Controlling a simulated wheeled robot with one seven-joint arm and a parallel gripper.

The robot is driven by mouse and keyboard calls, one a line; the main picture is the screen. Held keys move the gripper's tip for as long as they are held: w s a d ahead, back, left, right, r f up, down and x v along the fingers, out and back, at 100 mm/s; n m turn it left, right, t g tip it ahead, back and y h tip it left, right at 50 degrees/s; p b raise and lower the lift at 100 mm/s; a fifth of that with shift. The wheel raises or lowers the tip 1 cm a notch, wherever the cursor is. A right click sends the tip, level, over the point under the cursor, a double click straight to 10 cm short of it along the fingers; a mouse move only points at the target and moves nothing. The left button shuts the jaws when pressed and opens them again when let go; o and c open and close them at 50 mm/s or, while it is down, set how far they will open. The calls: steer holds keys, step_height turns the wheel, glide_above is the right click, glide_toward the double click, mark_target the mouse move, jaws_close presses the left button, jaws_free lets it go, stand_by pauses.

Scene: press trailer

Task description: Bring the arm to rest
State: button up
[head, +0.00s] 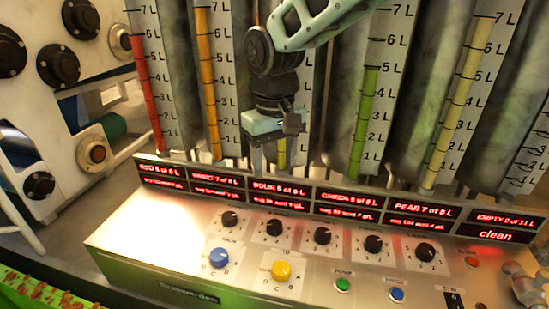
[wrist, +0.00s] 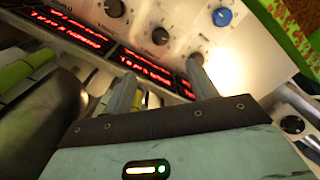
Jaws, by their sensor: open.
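My gripper (head: 270,160) hangs from the teal arm in front of the row of tanks, above the back of the control panel (head: 190,240). It partly covers one gauge tube and sits just above the red displays. In the wrist view my gripper (wrist: 160,80) shows two grey fingers spread apart with nothing between them. Beyond them lie the red display strip (wrist: 75,30) and the panel's black knobs (wrist: 160,36). The gripper appears apart from the panel, though the exact gap is hard to tell. The lower fingertips are hard to make out in the head view.
The panel carries a blue knob (head: 219,258), a yellow knob (head: 281,271), a green button (head: 343,285) and several black knobs. Tanks with gauge tubes (head: 365,120) stand close behind my gripper. A white machine (head: 60,90) stands at left. Open air lies above the panel front.

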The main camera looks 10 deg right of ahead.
steer(key=shift+r, duration=0.25)
steer(key=shift+s, duration=0.1)
